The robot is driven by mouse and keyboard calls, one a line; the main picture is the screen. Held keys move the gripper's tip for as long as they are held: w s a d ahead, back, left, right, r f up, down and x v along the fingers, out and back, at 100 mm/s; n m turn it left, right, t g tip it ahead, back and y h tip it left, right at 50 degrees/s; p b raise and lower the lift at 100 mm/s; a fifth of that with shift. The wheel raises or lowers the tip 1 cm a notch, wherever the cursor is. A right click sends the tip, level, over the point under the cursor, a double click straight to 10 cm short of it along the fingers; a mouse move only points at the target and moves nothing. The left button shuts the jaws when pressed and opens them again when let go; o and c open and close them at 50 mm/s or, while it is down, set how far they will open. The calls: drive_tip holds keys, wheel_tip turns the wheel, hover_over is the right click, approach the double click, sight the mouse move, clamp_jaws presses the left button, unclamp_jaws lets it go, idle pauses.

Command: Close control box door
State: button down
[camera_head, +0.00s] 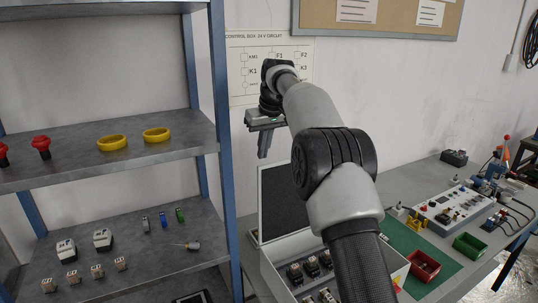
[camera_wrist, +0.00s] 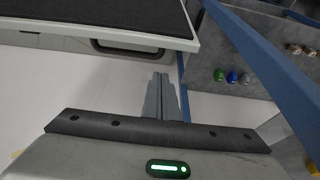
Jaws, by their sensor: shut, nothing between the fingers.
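The control box (camera_head: 270,271) is a pale box on the bench with several components inside. Its door (camera_head: 287,199) stands open, raised at the back left, with its dark inner face showing. My arm covers part of the box and the door's right side. My gripper (camera_head: 264,155) is above and a little left of the door's top edge in the head view, pointing down. Its fingers are shut together and empty. In the wrist view the door (camera_wrist: 100,14) is at the top left, and the shut fingertips (camera_wrist: 161,76) sit below its lower right corner, apparently apart from it.
A shelf with blue posts (camera_head: 220,130) stands close on the left, holding red buttons (camera_head: 41,146), yellow rings (camera_head: 157,134) and small modules. A blue post (camera_wrist: 255,70) is right of the fingers. Right of the box are a green mat, red bin (camera_head: 423,266) and green bin (camera_head: 469,246).

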drive_tip(key=s, duration=0.1)
drive_tip(key=s+d, duration=0.1)
drive_tip(key=shift+s+r, duration=0.2)
drive_tip(key=shift+s, duration=0.15)
drive_tip(key=shift+s+d+f, duration=0.1)
drive_tip(key=shift+s+d, duration=0.15)
drive_tip(key=shift+s, duration=0.3)
drive_tip(key=shift+f, duration=0.1)
